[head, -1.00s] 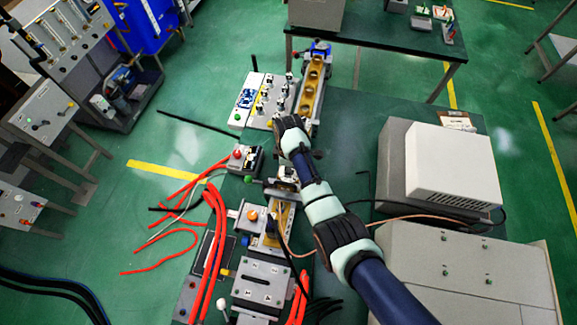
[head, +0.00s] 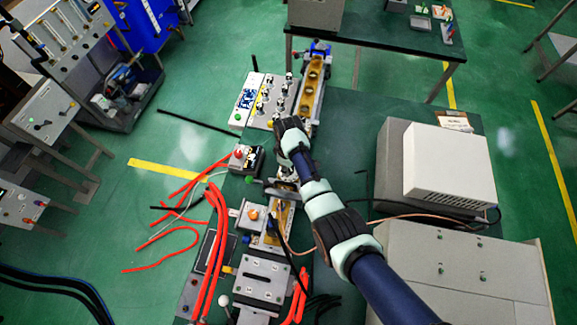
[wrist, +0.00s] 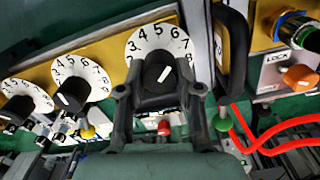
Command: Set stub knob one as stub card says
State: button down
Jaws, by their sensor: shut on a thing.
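My gripper (wrist: 160,88) has its two dark fingers on either side of the black knob (wrist: 158,72) of the rightmost numbered white dial (wrist: 146,37) and is shut on it. The knob's white mark lies slantwise; I cannot tell which number it marks. Two more white dials with black knobs, a middle one (wrist: 74,85) and a left one (wrist: 22,103), stand untouched. In the head view my arm ends beside the waveguide unit and hides the gripped knob. I cannot make out a readable stub card.
In the wrist view a dark upright handle (wrist: 233,50) stands close right of my gripper, with an orange knob (wrist: 299,77) and red cables (wrist: 285,142) beyond. In the head view a white-topped box (head: 450,165) stands right of my arm.

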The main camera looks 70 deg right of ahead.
jog(key=c, duration=0.8)
grip_release()
notch_tip(320, 180, up, 12)
jog(key=shift+r, duration=0.1)
